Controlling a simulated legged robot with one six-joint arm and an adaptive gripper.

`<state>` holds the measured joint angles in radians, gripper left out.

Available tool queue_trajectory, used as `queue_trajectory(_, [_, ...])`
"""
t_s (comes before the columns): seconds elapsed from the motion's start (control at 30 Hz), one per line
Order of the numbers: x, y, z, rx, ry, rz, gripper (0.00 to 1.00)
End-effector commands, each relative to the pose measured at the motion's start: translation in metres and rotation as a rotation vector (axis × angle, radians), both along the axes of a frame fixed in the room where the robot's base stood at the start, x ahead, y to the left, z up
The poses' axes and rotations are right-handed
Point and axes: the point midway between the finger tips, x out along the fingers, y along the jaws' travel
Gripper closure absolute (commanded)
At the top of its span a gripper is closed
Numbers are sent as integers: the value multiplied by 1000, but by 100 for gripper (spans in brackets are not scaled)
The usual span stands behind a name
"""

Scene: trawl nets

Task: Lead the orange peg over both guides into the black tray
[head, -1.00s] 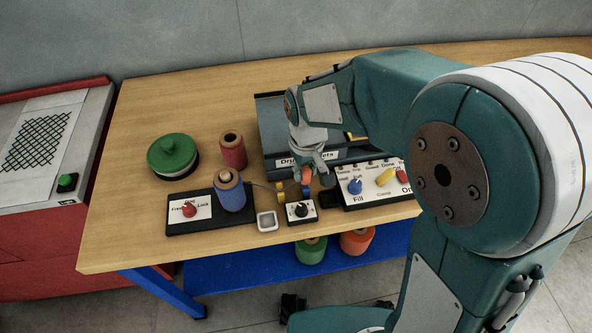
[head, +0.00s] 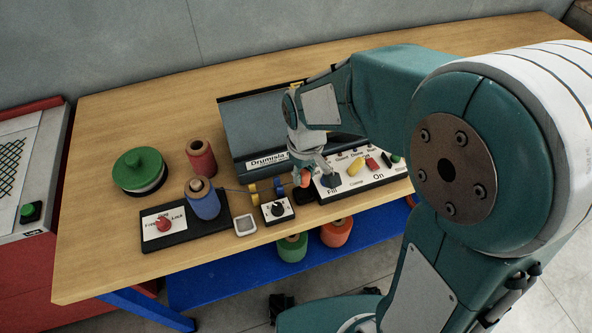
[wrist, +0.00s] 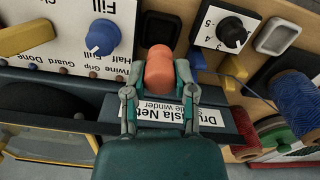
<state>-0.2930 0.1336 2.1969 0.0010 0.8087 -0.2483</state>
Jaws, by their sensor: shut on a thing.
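My gripper (wrist: 157,84) is shut on the orange peg (wrist: 159,68). In the head view the peg (head: 304,179) shows at the fingertips of my gripper (head: 306,175), to the right of both guides. The yellow guide (head: 253,189) and the blue guide (head: 279,186) stand side by side left of it. The black tray (head: 301,196) lies just below the peg in the picture, partly hidden. In the wrist view the tray's dark rim (wrist: 143,38) shows beyond the peg. Thin twine runs from the blue spool (head: 203,201) toward the guides.
A control panel (head: 350,183) with coloured knobs stands close right of the tray. A dial box (head: 277,209) and a small grey dish (head: 245,225) sit at the front edge. The grey winder (head: 265,122) is behind. Red (head: 201,158) and green (head: 139,172) spools stand left.

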Motion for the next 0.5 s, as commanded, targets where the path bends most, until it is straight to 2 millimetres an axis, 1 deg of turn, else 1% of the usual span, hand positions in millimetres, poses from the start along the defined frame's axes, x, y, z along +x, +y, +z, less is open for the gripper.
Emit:
queue_trajectory(0.1, [0,1,-10,-1,4,1,91])
queue_trajectory(0.5, [0,1,-37,-1,3,1,91])
